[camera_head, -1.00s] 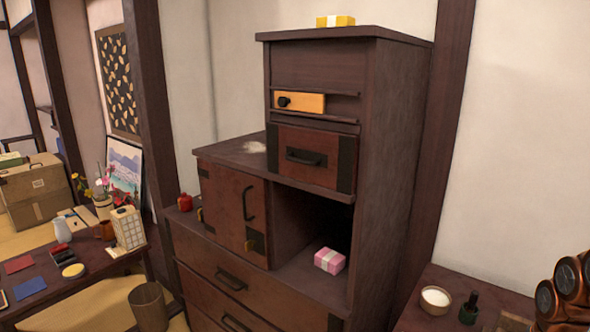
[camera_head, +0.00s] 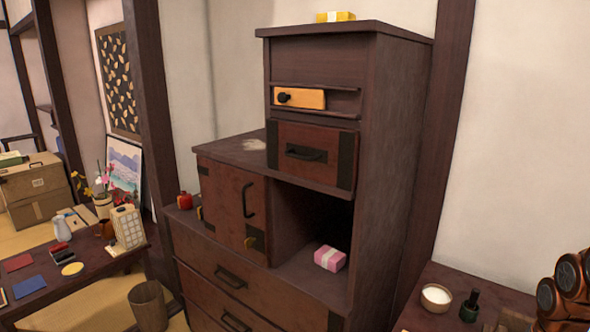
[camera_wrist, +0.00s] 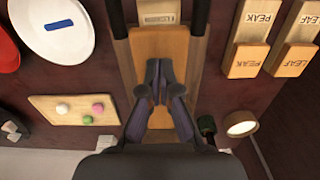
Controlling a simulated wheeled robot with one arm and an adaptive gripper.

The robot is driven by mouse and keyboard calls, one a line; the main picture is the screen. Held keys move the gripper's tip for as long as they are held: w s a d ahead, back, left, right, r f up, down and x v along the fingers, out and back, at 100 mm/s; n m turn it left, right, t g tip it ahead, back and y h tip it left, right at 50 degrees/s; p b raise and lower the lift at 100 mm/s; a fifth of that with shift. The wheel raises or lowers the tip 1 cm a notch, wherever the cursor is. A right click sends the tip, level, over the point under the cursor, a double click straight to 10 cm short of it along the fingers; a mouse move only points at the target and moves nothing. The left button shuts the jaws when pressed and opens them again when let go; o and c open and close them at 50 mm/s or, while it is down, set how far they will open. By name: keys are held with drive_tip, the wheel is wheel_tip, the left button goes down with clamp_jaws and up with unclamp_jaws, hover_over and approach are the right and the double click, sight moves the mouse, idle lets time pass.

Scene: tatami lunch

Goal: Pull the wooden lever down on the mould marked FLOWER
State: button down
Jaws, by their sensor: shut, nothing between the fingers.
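In the wrist view a wooden mould press (camera_wrist: 160,45) stands below my gripper, with orange-toned wood between dark uprights. A pale label (camera_wrist: 158,18) at its top edge is too small and blurred to read surely. My gripper (camera_wrist: 156,70) is shut and empty, its dark fingers together over the middle of the wood. I cannot tell whether the fingertips touch it. The fingers and palm cover the lower part of the press, and I cannot make out the lever separately.
Blocks marked PEAK (camera_wrist: 254,40) and LEAF (camera_wrist: 297,45) stand close on the right. A board with three sweets (camera_wrist: 42,110) lies left. A chest (camera_head: 395,130) stands left of this table.

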drive_tip(key=shift+f+b, duration=1.3)
drive_tip(key=shift+b, duration=1.05)
idle(2.8)
drive_tip(key=shift+r, duration=0.1)
drive_tip(key=shift+r+p, duration=0.95)
drive_tip(key=shift+r, duration=2.55)
